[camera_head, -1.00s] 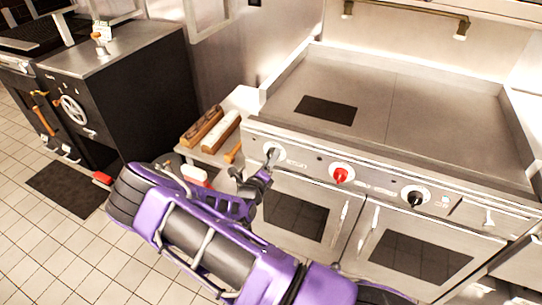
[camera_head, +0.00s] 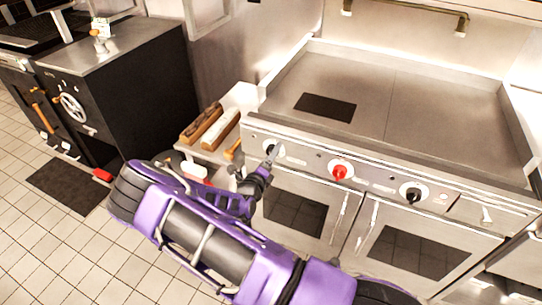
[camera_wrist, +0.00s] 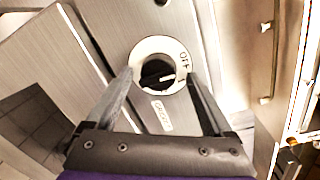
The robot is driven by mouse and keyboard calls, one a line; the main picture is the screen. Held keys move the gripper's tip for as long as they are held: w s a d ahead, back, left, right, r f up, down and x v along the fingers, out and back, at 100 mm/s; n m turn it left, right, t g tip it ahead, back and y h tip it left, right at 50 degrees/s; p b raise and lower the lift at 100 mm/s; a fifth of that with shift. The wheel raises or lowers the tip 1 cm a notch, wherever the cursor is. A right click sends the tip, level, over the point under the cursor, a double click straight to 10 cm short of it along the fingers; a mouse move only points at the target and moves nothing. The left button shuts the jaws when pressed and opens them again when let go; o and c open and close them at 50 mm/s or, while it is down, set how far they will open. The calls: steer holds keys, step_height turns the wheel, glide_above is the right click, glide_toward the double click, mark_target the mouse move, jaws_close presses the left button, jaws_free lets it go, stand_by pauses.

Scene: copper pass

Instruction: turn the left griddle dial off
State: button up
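The left griddle dial (camera_head: 279,149) is a round white plate at the left end of the griddle's front panel, partly hidden by my gripper (camera_head: 270,160). In the wrist view the dial (camera_wrist: 152,75) has a black knob with a light pointer mark. The mark points right, just below the "OFF" lettering. My gripper (camera_wrist: 160,77) is open, with one finger on each side of the knob. I cannot tell whether either finger touches it.
A middle dial with a red knob (camera_head: 340,172) and a right dial with a black knob (camera_head: 412,195) share the panel. The flat griddle (camera_head: 430,110) lies above, oven doors below. A side shelf with wooden-handled blocks (camera_head: 203,124) stands left of it.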

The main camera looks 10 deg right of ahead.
steer(key=v, duration=1.7)
steer(key=shift+s+a, duration=0.15)
steer(key=shift+s, duration=0.05)
